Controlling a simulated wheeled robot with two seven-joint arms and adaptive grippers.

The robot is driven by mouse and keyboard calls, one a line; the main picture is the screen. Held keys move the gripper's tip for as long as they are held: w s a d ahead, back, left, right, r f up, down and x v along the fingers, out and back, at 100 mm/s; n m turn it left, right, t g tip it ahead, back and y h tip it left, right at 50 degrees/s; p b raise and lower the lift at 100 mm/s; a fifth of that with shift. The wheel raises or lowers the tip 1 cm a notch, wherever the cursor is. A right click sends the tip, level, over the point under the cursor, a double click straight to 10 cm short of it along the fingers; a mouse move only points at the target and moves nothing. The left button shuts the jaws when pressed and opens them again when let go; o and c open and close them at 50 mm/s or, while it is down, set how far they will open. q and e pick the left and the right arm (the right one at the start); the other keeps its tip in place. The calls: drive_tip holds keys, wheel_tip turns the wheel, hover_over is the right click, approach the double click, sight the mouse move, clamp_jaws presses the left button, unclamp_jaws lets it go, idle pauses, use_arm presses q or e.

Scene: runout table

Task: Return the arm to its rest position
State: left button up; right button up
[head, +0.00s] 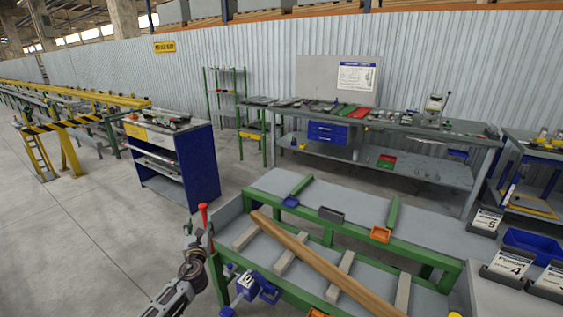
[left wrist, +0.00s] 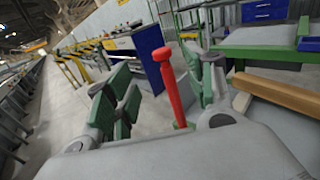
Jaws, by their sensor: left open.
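My left gripper (head: 197,238) is at the near left corner of the green-framed runout table (head: 228,290) in the head view. In the left wrist view its two green-padded fingers (left wrist: 160,88) are spread wide apart, with nothing clamped between them. A red upright handle with a wider top (head: 203,213) stands just by the gripper. It also shows in the left wrist view (left wrist: 172,88), between the fingers in the picture; I cannot tell whether they touch it. My right gripper is in neither view.
A long wooden beam (head: 320,262) lies slantwise across the runout table's light cross-pieces. A blue cabinet (head: 200,165) stands behind left. A workbench (head: 400,130) runs along the back wall. A blue bin (head: 530,243) is at the right. The floor at left (head: 80,240) is clear.

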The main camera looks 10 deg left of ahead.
use_arm(q)
drive_tip(key=shift+n, duration=0.3)
wheel_tip(320, 180, down, 23)
drive_tip(key=s+a+n+g+h, duration=0.3)
drive_tip(key=n+g+h, duration=0.1)
drive_tip(key=n, duration=1.4)
drive_tip(key=s+f+n+g, duration=0.25)
drive_tip(key=s+f, duration=0.35)
drive_tip(key=f, duration=0.4)
drive_tip(key=s+f+n+g, duration=0.2)
drive_tip(key=s+f+n, duration=0.2)
drive_tip(key=s+f, duration=0.4)
drive_tip(key=s+d+f+n+g+h, duration=0.2)
drive_tip(key=s+d+f+n+g, duration=0.15)
drive_tip(key=s+f, duration=1.45)
drive_tip(key=s+d+f+g, duration=0.1)
drive_tip(key=s+d, duration=0.5)
drive_tip(key=s, duration=0.6)
drive_tip(key=s+d+f+g, duration=0.2)
drive_tip(key=s+d, duration=0.4)
drive_tip(key=s, duration=0.7)
drive_tip(key=shift+f+h, duration=0.4)
drive_tip(key=shift+f, duration=0.2)
